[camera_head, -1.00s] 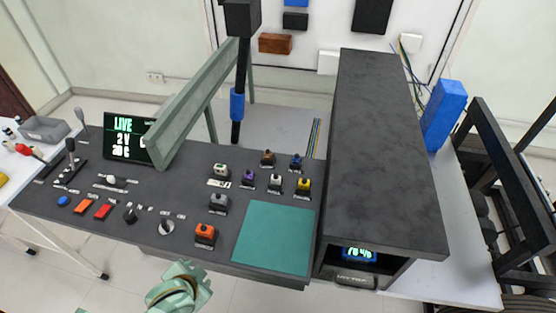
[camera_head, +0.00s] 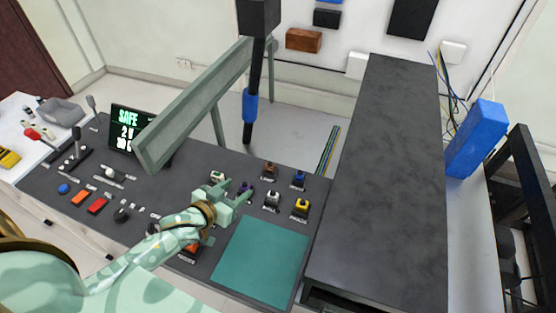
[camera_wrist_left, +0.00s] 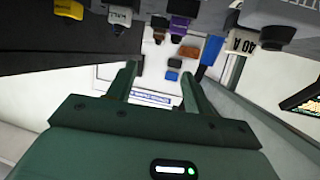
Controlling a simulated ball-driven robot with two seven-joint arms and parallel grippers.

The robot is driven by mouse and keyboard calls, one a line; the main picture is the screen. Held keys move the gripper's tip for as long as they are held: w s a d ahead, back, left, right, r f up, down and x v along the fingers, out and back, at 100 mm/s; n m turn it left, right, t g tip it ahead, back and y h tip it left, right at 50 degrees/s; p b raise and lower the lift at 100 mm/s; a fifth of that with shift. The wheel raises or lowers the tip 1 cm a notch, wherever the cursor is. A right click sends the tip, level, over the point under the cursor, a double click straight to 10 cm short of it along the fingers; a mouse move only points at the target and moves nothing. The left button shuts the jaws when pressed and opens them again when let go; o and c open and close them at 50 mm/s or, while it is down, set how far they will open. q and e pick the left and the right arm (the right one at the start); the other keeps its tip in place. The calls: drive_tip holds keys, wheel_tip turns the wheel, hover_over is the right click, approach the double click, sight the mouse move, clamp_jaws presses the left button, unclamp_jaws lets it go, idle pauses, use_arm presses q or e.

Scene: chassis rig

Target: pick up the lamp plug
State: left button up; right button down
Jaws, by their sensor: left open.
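Several coloured plugs stand in sockets on the dark console; I cannot read which label marks the lamp plug. They include a purple plug (camera_head: 246,187), a white plug (camera_head: 217,177), a brown plug (camera_head: 270,169), a blue plug (camera_head: 298,179), a grey plug (camera_head: 271,200) and a yellow plug (camera_head: 301,206). My left gripper (camera_head: 231,190) is open and empty over the console, between the white and purple plugs in the picture. In the left wrist view, its fingers (camera_wrist_left: 158,82) are apart, and the purple plug (camera_wrist_left: 179,26) shows beyond them. My right gripper is out of view.
A green mat (camera_head: 260,262) lies on the console in front of the plugs. A pale green beam (camera_head: 195,105) slants over the back left. A tall dark box (camera_head: 375,180) stands at the right. The screen (camera_head: 128,133) reads SAFE.

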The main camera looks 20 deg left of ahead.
use_arm(q)
drive_tip(key=b, duration=0.3)
approach(268, 163)
drive_tip(key=w+f, duration=0.2)
drive_tip(key=shift+w+d, duration=0.25)
drive_tip(key=shift+w, duration=0.1)
drive_tip(key=shift+w+d, duration=0.1)
drive_tip(key=shift+w, duration=0.4)
drive_tip(key=b+x, duration=0.2)
drive_tip(key=x, duration=0.3)
drive_tip(key=shift+w+r, duration=0.1)
drive_tip(key=shift+r, duration=0.15)
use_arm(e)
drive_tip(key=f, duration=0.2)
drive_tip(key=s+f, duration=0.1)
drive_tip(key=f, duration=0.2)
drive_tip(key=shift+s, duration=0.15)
use_arm(q)
drive_tip(key=c, duration=1.1)
